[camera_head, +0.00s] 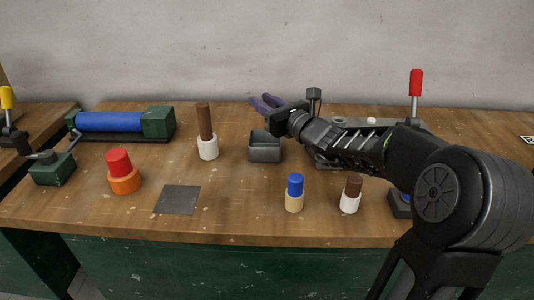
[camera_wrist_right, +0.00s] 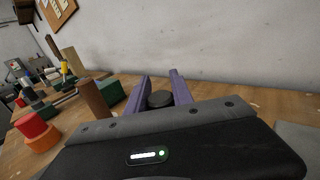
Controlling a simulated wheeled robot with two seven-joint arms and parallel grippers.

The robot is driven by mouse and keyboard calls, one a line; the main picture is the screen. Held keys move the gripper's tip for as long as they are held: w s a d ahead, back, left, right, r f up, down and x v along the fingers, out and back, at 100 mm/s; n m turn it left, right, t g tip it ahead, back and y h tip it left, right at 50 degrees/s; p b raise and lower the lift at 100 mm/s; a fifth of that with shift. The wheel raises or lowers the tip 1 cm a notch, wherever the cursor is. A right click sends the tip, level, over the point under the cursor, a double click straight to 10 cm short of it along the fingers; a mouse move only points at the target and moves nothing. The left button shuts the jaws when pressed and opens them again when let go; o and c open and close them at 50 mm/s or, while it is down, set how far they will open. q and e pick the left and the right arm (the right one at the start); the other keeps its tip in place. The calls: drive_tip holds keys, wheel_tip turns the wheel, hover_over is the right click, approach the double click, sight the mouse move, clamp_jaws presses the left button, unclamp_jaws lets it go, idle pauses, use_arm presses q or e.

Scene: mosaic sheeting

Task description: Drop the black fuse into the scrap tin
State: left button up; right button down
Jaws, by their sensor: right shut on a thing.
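The black fuse (camera_wrist_right: 160,98) shows in the right wrist view as a dark round piece between the two purple fingers. My right gripper (camera_head: 262,102) is shut on it; its fingers also show in the right wrist view (camera_wrist_right: 161,78). In the head view the fuse is hard to make out. The scrap tin (camera_head: 265,153) looks like a small open grey metal box on the bench. In the head view my right gripper is above and behind the tin, with its fingers pointing to the back left. My left gripper is not in view.
A brown peg in a white base (camera_head: 207,146) stands left of the tin. A red-and-orange piece (camera_head: 123,173), a blue-topped piece (camera_head: 294,193) and a brown-topped piece (camera_head: 351,194) stand nearer the front. A blue roller (camera_head: 108,121) lies at the back left. A red-handled lever (camera_head: 415,85) rises at right.

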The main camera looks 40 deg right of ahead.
drive_tip(key=c, duration=1)
unclamp_jaws()
drive_tip(key=shift+c, duration=0.2)
drive_tip(key=s, duration=0.8)
drive_tip(key=shift+d, duration=0.1)
